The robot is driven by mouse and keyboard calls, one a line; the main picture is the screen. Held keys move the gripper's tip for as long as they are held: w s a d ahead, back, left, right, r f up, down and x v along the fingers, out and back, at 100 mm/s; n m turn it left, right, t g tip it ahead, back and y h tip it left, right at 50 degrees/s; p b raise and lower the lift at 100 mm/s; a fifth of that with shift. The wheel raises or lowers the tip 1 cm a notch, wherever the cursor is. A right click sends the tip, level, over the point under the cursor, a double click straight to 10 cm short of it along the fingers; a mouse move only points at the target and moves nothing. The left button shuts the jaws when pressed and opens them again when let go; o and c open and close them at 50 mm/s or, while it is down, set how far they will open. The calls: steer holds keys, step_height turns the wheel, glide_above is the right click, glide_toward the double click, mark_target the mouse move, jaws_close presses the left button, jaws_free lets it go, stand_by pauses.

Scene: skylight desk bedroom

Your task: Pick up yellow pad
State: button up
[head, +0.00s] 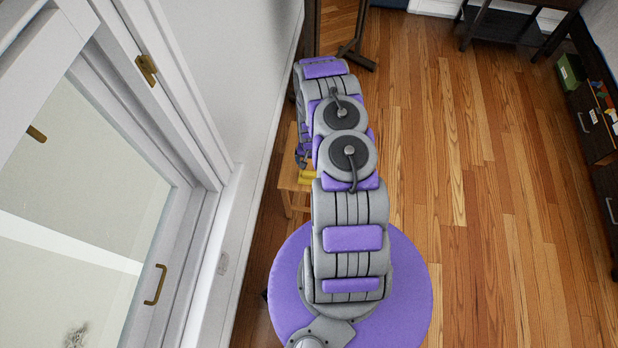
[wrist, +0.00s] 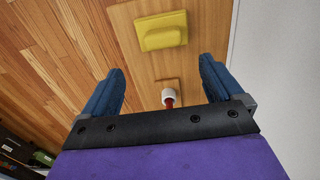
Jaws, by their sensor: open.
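The yellow pad (wrist: 160,30) lies on a small wooden stool or table (wrist: 124,22) in the wrist view. My gripper (wrist: 160,80) is open and empty, with its two blue fingers apart. The pad is beyond the fingertips, above the gap between them in the picture, and not touched. In the head view a bit of the yellow pad (head: 308,177) shows beside my arm, on the wooden stool (head: 287,185).
A white wall and window (head: 190,200) run close on the left. Open wooden floor (head: 470,200) lies to the right, with a dark drawer unit (head: 598,130) beyond.

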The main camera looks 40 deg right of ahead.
mark_target(309, 172)
step_height(309, 172, down, 4)
steer(key=shift+f+b, duration=0.2)
steer(key=shift+b, duration=0.3)
steer(key=shift+a+f+b, duration=0.25)
steer(key=shift+f+b, duration=0.25)
steer(key=shift+f, duration=0.85)
steer(key=shift+a+f+b, duration=0.2)
steer(key=shift+f+b, duration=0.25)
steer(key=shift+f, duration=0.85)
steer(key=shift+r, duration=0.1)
steer(key=c, duration=1.1)
steer(key=shift+o, duration=0.2)
steer(key=shift+r, duration=0.1)
steer(key=shift+r+p, duration=0.3)
steer(key=shift+r, duration=0.3)
step_height(309, 172, up, 2)
steer(key=shift+r+p, duration=0.1)
steer(key=shift+p, duration=0.4)
steer(key=s+d+r, duration=0.1)
steer(key=s+d, duration=0.1)
steer(key=s, duration=1.4)
steer(key=shift+r+p, duration=0.2)
steer(key=shift+p, duration=0.25)
